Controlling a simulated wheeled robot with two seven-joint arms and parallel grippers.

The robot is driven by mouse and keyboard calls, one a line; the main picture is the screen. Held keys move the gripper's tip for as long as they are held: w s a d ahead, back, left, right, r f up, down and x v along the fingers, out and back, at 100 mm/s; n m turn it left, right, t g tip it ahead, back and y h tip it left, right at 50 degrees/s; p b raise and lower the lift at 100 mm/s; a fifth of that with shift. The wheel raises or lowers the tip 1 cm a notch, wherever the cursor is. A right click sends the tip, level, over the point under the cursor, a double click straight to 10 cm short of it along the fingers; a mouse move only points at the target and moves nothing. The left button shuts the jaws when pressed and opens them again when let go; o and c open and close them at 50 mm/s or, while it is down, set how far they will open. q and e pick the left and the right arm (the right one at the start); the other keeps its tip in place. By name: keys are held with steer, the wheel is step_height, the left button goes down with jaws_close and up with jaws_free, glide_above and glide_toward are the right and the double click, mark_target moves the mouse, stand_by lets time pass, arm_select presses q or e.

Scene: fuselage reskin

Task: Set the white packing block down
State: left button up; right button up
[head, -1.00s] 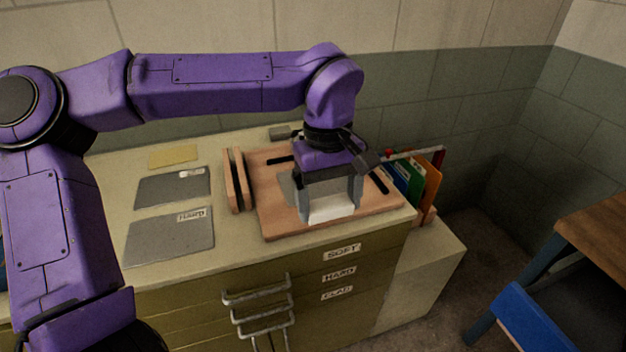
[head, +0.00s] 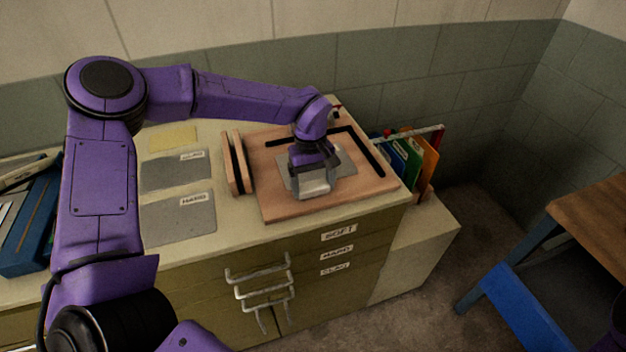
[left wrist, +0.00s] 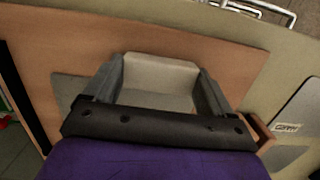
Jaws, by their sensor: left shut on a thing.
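The white packing block (head: 314,190) is between the fingers of my left gripper (head: 314,188), which is shut on it. It also shows in the left wrist view (left wrist: 158,82), with one finger on each side. The block is over a grey sheet (head: 338,160) lying on the wooden board (head: 280,206). I cannot tell whether the block touches the sheet or is just above it. The gripper hides part of the sheet. My right gripper is not in view.
Black strips (head: 368,155) edge the board's back and right. A wooden piece with a dark slot (head: 234,165) stands left of it. Two grey sheets (head: 178,217) and a yellow sheet (head: 172,138) lie on the cabinet top. A rack of coloured folders (head: 410,155) stands at the right.

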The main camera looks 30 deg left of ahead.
arm_select(q)
steer(key=shift+f, duration=0.15)
steer(key=o, duration=0.8)
steer(key=shift+w, duration=0.1)
steer(key=shift+o, duration=0.3)
